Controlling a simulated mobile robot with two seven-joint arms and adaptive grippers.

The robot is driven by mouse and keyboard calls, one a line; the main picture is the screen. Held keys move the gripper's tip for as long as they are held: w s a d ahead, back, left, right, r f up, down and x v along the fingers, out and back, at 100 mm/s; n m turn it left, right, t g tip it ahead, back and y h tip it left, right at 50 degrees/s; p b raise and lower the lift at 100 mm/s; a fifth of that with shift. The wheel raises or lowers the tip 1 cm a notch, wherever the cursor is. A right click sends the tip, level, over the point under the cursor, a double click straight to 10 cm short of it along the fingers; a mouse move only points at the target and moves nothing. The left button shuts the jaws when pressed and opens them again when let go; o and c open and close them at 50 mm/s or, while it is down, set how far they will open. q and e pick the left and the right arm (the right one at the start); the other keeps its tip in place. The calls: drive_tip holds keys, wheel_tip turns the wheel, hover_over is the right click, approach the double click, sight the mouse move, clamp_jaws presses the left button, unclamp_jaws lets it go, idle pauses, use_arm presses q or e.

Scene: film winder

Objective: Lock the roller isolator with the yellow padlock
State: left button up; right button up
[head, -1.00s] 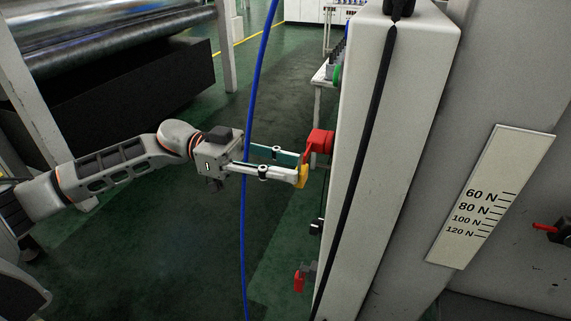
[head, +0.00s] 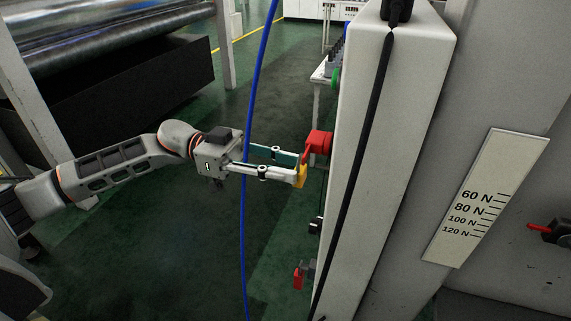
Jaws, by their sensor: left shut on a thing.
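My left gripper (head: 297,168) is at the middle of the head view, its fingers reaching right toward the side of the grey cabinet. It is shut on the yellow padlock (head: 301,177), a small part of which shows at the fingertips. The red isolator handle (head: 318,143) stands out from the cabinet's side, right beside the fingertips and the padlock. I cannot tell whether the padlock's shackle passes through the isolator; the fingers hide it. My right gripper is not in view.
The grey cabinet (head: 408,105) fills the right of the isolator, with a black cable down its face. A blue hose (head: 245,240) hangs across my left gripper's line. A lower red handle (head: 298,278) juts from the cabinet. A scale plate (head: 484,195) is at right. Green floor below is clear.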

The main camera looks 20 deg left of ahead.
sight(304, 169)
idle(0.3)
use_arm(q)
drive_tip(key=shift+d+p, duration=0.1)
drive_tip(key=shift+p, duration=0.2)
drive_tip(key=shift+d+p, duration=0.75)
drive_tip(key=shift+d, duration=0.6)
drive_tip(key=shift+f, duration=0.1)
drive_tip(key=shift+d, duration=0.35)
drive_tip(key=shift+d, duration=0.5)
drive_tip(key=shift+d, duration=0.1)
